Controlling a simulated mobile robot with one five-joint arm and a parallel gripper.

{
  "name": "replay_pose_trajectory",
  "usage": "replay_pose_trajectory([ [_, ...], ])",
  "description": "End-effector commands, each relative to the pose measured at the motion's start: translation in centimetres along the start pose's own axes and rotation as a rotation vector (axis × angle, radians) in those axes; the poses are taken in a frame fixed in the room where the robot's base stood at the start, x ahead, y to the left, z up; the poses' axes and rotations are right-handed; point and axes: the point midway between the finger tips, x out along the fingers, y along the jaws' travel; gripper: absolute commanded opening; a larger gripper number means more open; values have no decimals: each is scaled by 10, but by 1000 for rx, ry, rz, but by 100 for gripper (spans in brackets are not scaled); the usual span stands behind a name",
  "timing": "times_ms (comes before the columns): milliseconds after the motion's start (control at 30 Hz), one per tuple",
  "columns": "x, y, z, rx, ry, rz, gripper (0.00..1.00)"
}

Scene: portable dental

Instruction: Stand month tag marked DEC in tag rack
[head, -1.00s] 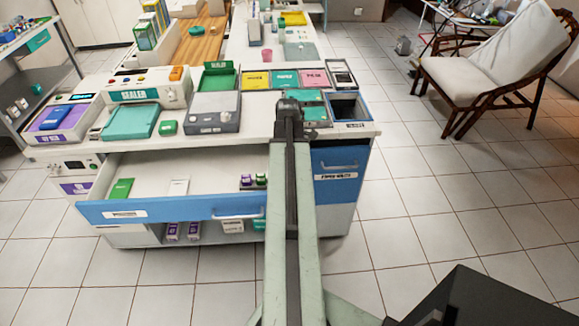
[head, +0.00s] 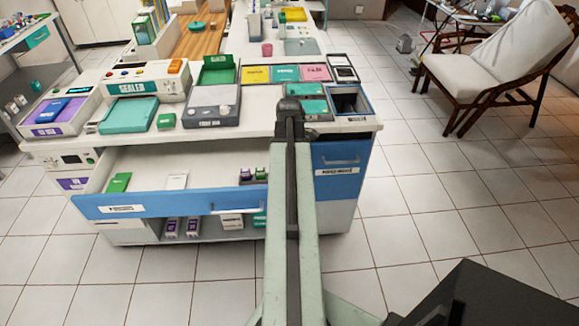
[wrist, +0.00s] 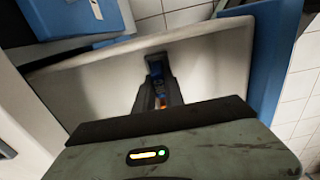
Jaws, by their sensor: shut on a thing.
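In the wrist view my gripper (wrist: 158,82) is shut on a small dark-blue thing, mostly hidden between the dark fingers. No lettering on it can be read, so I cannot tell whether it is the DEC tag. A broad pale surface lies behind the fingers. In the head view my arm hides the gripper. I cannot make out a tag rack for certain in either view.
A blue-fronted drawer (head: 180,204) stands open, holding a green item (head: 120,182), a white item (head: 177,181) and small purple-and-green items (head: 252,174). The counter above carries a sealer (head: 132,86), a grey device (head: 211,105) and a dark open bin (head: 350,103).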

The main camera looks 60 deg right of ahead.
Motion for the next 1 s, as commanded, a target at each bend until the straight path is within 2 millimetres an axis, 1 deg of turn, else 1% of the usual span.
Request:
replay_pose_trajectory([
  [800, 4, 0, 1, 2, 0, 0, 0],
  [833, 4, 0, 1, 2, 0, 0, 19],
  [867, 4, 0, 1, 2, 0, 0, 28],
  [900, 4, 0, 1, 2, 0, 0, 39],
  [1000, 4, 0, 1, 2, 0, 0, 39],
])
